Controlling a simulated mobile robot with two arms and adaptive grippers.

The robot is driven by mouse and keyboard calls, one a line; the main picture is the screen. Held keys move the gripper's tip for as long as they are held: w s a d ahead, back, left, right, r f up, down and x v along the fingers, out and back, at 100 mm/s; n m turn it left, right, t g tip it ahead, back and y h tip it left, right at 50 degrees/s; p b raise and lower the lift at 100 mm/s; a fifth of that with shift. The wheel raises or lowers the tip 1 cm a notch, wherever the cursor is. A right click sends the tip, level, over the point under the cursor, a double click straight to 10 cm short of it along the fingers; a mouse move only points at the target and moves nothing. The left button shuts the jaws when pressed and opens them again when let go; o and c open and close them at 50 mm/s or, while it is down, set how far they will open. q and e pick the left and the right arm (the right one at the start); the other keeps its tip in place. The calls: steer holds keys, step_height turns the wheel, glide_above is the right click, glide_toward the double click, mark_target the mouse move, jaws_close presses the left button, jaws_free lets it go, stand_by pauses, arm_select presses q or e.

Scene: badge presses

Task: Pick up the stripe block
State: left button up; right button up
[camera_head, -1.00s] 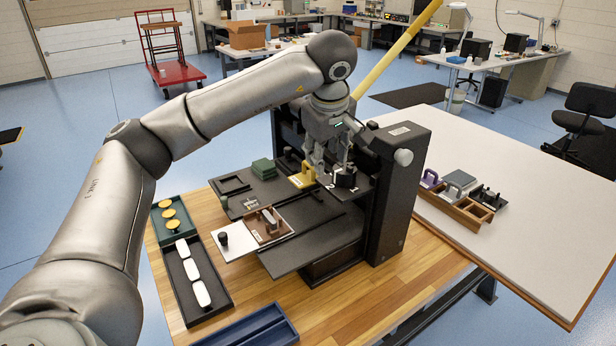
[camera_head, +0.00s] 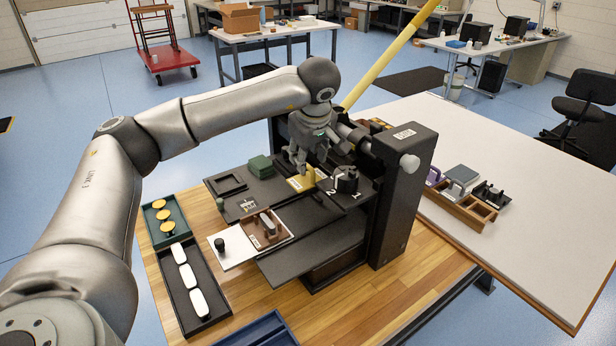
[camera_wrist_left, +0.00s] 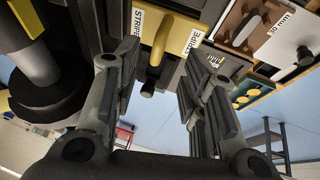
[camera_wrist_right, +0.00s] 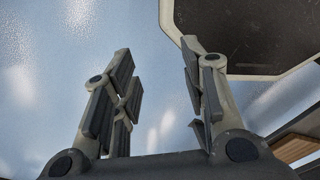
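The stripe block (camera_head: 300,184) is yellow with a yellow handle and sits on the dark press bed, left of the black round dies. In the left wrist view the stripe block (camera_wrist_left: 180,34) carries a white label reading STRIPE, and its handle stands between my left fingers. My left gripper (camera_head: 305,167) is open above the block and partly hides it. In the left wrist view the left gripper's fingers (camera_wrist_left: 157,68) are apart on either side of the handle, with no grip visible. My right gripper (camera_wrist_right: 158,52) is open and empty, and is outside the head view.
The black press upright (camera_head: 397,190) stands close right of the left gripper. Green blocks (camera_head: 260,166) sit to its left. A brown fixture on a white plate (camera_head: 232,242) is nearer. A wooden tray (camera_head: 462,212) with handled blocks lies on the white table at right.

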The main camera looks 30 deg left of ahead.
mark_target(308, 166)
arm_select(q)
steer(key=shift+p+x, duration=0.55)
steer(key=shift+x, duration=0.65)
steer(key=shift+w+f, duration=0.25)
steer(key=shift+f, duration=0.3)
steer(key=c, duration=0.4)
jaws_close()
arm_select(e)
steer(key=shift+w+a+r, duration=0.3)
steer(key=shift+w+r, duration=0.1)
steer(key=shift+r, duration=0.15)
steer(key=shift+w+a+r, duration=0.25)
steer(key=shift+w+r, duration=0.1)
steer(key=shift+r, duration=0.15)
